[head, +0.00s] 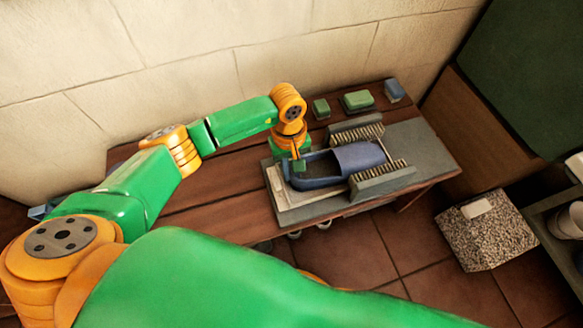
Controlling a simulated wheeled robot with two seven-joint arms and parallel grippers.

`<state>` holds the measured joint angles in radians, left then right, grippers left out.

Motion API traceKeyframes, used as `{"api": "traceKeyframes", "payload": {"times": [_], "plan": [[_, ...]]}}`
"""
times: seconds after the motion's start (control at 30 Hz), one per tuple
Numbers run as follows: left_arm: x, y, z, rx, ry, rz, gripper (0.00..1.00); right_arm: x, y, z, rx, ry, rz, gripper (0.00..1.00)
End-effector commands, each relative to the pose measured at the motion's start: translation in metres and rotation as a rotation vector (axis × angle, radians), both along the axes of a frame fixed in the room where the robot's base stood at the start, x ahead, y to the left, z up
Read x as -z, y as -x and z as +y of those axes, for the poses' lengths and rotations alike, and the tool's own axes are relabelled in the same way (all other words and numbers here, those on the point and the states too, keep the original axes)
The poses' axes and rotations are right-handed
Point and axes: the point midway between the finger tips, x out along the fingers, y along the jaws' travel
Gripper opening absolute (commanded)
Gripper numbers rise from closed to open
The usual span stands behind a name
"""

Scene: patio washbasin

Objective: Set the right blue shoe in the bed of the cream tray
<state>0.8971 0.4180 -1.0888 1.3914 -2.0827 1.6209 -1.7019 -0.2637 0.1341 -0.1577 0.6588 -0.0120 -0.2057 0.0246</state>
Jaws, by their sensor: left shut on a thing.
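A blue shoe (358,158) lies between two bristle brushes, its opening to the left and its toe to the right. Whether the shoe's sole touches the tray is hidden by the shoe itself. My right gripper is out of view.
The brushes, one behind (357,131) and one in front (381,180), flank the shoe closely. Green blocks (357,100) and a blue-grey block (394,91) stand at the bench's back edge. A speckled box (485,232) stands on the tiled floor at right.

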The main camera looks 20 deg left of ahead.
Motion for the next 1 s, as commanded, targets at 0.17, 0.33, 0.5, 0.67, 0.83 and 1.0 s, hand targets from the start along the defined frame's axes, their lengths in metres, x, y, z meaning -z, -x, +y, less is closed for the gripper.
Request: {"api": "traceKeyframes", "payload": {"times": [0.17, 0.33, 0.5, 0.67, 0.83, 1.0], "plan": [[-0.001, 0.0, 0.0, 0.0, 0.002, -0.001, 0.0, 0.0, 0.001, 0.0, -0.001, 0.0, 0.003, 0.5], [-0.001, 0.0, 0.0, 0.0, 0.001, -0.001, 0.43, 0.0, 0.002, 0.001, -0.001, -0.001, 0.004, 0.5], [-0.001, 0.0, 0.0, 0.0, 0.001, -0.001, 0.51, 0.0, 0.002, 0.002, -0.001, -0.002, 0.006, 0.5], [0.0, 0.0, 0.0, 0.0, -0.001, 0.001, 0.51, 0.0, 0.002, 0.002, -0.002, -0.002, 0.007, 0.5], [-0.008, 0.0, 0.0, 0.0, -0.001, -0.001, 0.51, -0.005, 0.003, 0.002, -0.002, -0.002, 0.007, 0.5], [-0.044, -0.001, 0.0, 0.0, 0.0, -0.003, 0.51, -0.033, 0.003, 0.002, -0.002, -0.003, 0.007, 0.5]]}}
